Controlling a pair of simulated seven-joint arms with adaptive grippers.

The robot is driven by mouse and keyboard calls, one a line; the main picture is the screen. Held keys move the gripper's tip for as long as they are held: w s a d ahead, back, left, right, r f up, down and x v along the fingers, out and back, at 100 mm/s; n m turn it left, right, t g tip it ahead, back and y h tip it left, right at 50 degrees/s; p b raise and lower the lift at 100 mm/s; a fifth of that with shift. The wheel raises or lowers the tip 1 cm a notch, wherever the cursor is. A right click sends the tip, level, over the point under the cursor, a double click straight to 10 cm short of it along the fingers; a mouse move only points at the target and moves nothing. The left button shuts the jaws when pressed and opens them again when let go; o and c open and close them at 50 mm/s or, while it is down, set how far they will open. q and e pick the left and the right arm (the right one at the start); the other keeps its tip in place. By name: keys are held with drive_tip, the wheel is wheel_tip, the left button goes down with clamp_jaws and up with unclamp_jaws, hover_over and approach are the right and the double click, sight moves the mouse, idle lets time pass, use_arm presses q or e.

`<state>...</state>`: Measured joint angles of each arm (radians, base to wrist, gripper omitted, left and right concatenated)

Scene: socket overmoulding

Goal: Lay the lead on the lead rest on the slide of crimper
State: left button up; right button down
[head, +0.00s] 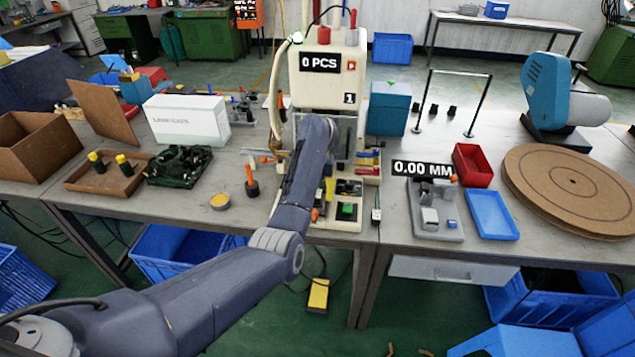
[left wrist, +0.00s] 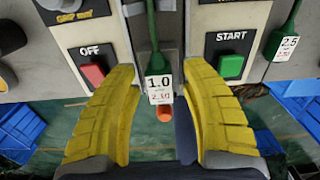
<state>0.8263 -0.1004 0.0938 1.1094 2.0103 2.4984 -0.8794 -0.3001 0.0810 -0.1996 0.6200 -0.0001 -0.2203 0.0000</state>
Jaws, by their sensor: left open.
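The beige crimper (head: 325,78) stands at the middle of the bench. My left arm crosses in front of it and hides most of its slide; I cannot make out the lead rest. My left gripper (head: 323,196) is low at the crimper's front. In the left wrist view its yellow fingers (left wrist: 159,72) are open, one on each side of a slim green piece (left wrist: 153,45) with a 1.0 tag and orange end. I cannot tell whether this piece is the lead. A similar green piece (left wrist: 286,32) with a 2.5 tag is at the right. My right gripper is out of view.
A red OFF button (left wrist: 94,74) and green START button (left wrist: 231,66) flank the fingers. A grey gauge block (head: 437,218), red bin (head: 472,164) and blue tray (head: 493,213) are to the right.

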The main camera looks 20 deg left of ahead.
use_arm(q)
wheel_tip(320, 180, up, 5)
drive_tip(key=shift+f, duration=0.15)
drive_tip(key=shift+w+d+r, duration=0.1)
drive_tip(key=shift+w+r, duration=0.1)
drive_tip(key=shift+r, duration=0.6)
drive_tip(key=shift+s+r, duration=0.15)
drive_tip(key=shift+r, duration=2.75)
